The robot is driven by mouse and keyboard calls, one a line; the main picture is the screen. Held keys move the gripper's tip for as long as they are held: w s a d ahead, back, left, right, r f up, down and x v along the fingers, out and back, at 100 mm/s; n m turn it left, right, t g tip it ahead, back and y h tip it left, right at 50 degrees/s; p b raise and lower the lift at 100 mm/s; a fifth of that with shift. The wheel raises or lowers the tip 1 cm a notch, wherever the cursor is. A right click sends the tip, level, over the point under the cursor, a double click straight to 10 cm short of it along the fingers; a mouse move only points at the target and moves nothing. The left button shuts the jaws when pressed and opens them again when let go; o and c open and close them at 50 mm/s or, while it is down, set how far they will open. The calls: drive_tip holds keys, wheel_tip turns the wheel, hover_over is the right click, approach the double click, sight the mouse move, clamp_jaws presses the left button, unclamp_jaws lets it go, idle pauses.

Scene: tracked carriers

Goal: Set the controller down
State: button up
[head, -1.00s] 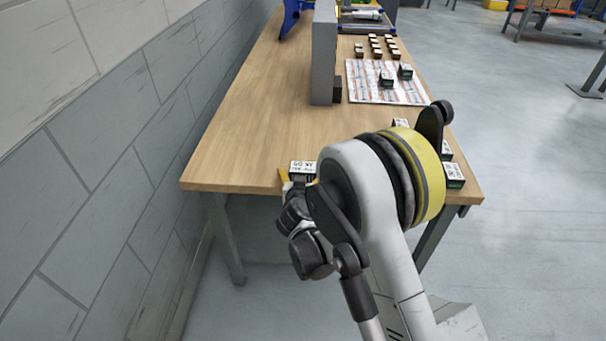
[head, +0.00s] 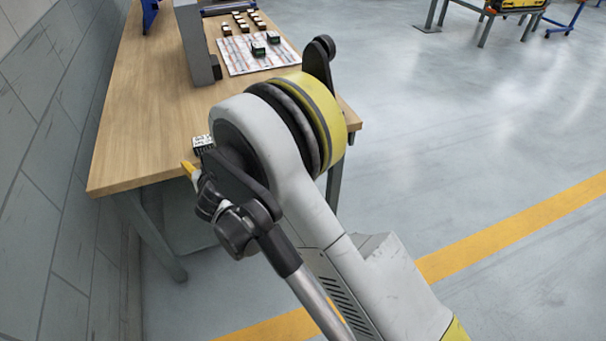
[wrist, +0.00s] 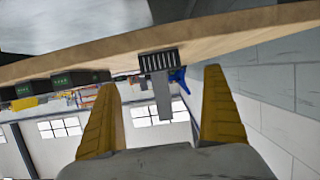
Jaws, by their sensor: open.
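A controller (head: 203,141), a small dark box with a white printed top, sits on the near edge of the wooden table (head: 125,150). In the wrist view the controller (wrist: 158,62) shows its dark ribbed side at the table edge, beyond my fingertips. My gripper (wrist: 160,82) is open, with its yellow fingers apart and nothing between them. In the head view one yellow finger of my gripper (head: 188,167) shows just in front of the controller, off the table edge; my arm hides the rest.
A printed mat (head: 236,66) holds two dark controllers (head: 258,50), with rows of small blocks (head: 241,20) behind it. A grey upright panel (head: 192,45) stands left of the mat. In the wrist view more dark boxes (wrist: 75,80) line the table edge. A wall flanks the table's left.

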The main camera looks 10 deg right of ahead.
drive_tip(key=d+r+m+g+h, duration=0.1)
drive_tip(key=d+r+h, duration=0.1)
drive_tip(key=d+r, duration=0.95)
drive_tip(key=s+d+r+g+h, duration=0.1)
drive_tip(key=s+d+r+g, duration=0.1)
drive_tip(key=s+d, duration=0.8)
drive_tip(key=s+d+r+m+g, duration=0.1)
drive_tip(key=s+d+r, duration=0.3)
drive_tip(key=s+d, duration=0.6)
drive_tip(key=shift+s+d+m+g+h, duration=0.3)
drive_tip(key=shift+s+d+g+h, duration=0.15)
drive_tip(key=shift+d, duration=0.8)
drive_tip(key=shift+o, duration=0.2)
drive_tip(key=s+d+f+g, duration=0.1)
drive_tip(key=s+d+f, duration=0.1)
drive_tip(key=s, duration=0.9)
drive_tip(key=shift+s+d+f+g+y, duration=0.15)
drive_tip(key=shift+s+d+g+y, duration=0.1)
drive_tip(key=shift+d+g+y, duration=0.15)
drive_tip(key=shift+w, duration=0.1)
